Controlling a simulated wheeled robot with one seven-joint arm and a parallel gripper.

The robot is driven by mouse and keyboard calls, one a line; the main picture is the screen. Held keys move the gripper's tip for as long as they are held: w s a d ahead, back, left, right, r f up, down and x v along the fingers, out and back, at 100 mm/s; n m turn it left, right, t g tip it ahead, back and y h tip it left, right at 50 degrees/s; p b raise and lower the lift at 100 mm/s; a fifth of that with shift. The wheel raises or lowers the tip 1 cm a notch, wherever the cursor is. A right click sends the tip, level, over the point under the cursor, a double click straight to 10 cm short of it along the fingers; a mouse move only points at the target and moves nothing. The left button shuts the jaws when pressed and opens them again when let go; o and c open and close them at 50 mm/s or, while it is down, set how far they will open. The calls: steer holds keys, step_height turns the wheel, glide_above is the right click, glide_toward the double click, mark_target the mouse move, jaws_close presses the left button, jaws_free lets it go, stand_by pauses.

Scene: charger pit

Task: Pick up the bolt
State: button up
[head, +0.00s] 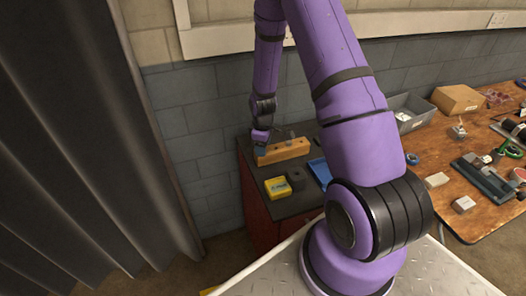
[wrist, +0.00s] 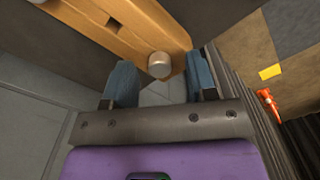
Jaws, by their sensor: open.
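The bolt (wrist: 159,65) shows in the wrist view as a short silver-grey round piece at the near end of a wooden block (wrist: 135,25). My gripper (wrist: 160,72) is open. Its two blue-grey fingers stand on either side of the bolt in the picture, with a gap to each. I cannot tell how far the fingertips are from the bolt in depth. In the head view my gripper (head: 261,138) is at the left end of the wooden block (head: 285,151). The bolt cannot be made out clearly there.
The block lies on a dark-topped cabinet (head: 300,203) against the brick wall. A yellow box (head: 277,187), a dark round item (head: 296,178) and a blue tray (head: 320,171) sit in front of it. A cluttered wooden table (head: 445,205) stands at right.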

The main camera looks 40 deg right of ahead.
steer(key=shift+c, duration=0.4)
jaws_close()
steer(key=shift+r, duration=0.1)
step_height(320, 180, up, 10)
stand_by(0.6)
